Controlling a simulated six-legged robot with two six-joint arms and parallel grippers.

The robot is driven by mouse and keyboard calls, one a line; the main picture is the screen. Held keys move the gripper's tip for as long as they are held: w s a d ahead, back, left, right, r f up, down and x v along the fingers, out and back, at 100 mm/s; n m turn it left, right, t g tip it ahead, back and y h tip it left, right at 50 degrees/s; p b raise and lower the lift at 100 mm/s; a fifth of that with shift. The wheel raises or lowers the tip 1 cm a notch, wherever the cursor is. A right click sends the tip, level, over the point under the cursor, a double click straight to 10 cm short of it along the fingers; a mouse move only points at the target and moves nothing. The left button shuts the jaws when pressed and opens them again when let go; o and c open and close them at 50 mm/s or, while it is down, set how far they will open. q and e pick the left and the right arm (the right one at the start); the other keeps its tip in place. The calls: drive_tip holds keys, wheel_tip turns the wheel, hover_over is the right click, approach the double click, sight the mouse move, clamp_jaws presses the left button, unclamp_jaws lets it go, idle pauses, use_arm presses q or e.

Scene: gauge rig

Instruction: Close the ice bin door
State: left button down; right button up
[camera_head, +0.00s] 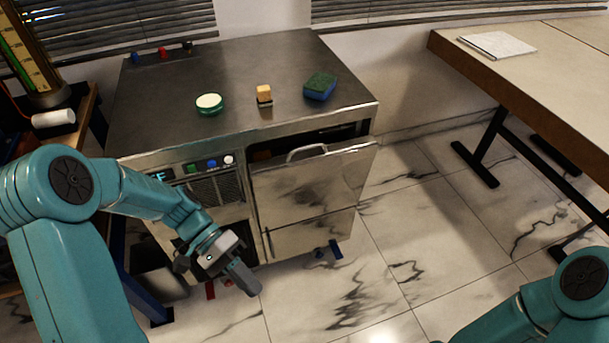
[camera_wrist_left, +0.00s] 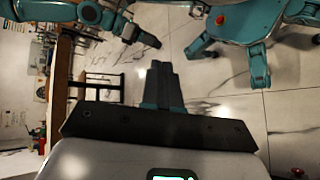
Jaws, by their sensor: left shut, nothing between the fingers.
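The ice bin door (camera_head: 320,180) is a shiny steel panel on the front right of the steel ice machine (camera_head: 190,130). Its top edge leans outward, leaving a dark gap under the counter, so it stands partly open. A curved handle (camera_head: 306,152) sits at its top edge. My left gripper (camera_head: 245,280) is shut and empty, low in front of the machine, left of the door and apart from it. Its closed fingers also show in the left wrist view (camera_wrist_left: 162,85). What looks like my right gripper (camera_wrist_left: 143,36) shows small there; its jaws are unclear.
A table (camera_head: 520,75) with a paper pad stands at right. Marble floor before the door is mostly clear.

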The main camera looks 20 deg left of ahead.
use_arm(q)
drive_tip(key=s+a+f+m+g+y+b, duration=0.1)
drive_tip(key=s+a+f+m+g+y, duration=0.2)
drive_tip(key=a+m+y, duration=0.35)
drive_tip(key=s+a+f+m+g+y+b, duration=0.1)
drive_tip(key=s+a+f+m+g+y, duration=0.1)
drive_tip(key=a+m+y, duration=0.45)
drive_tip(key=w+a+r+m+t+y+b, duration=0.1)
drive_tip(key=w+a+m+t+y, duration=0.1)
drive_tip(key=w+m+t+y, duration=0.65)
drive_tip(key=w+d+r+m+t+y+b, duration=0.25)
drive_tip(key=w+d+t, duration=0.6)
drive_tip(key=w, duration=0.65)
drive_tip(key=w+d+r+m+t+h+b, duration=0.1)
drive_tip(key=d+m+t+h, duration=0.15)
drive_tip(key=d, duration=0.65)
drive_tip(key=w+d+r+m+t+h, duration=0.1)
drive_tip(key=d+m+t, duration=0.2)
drive_tip(key=d, duration=0.5)
drive_tip(key=b, duration=0.2)
approach(302, 167)
drive_tip(key=x, duration=0.2)
drive_tip(key=f+x, duration=0.1)
drive_tip(key=x, duration=0.2)
drive_tip(key=shift+d, duration=0.1)
drive_tip(key=shift+w+a+r, duration=0.15)
drive_tip(key=shift+w+a, duration=0.3)
drive_tip(key=shift+w, duration=0.15)
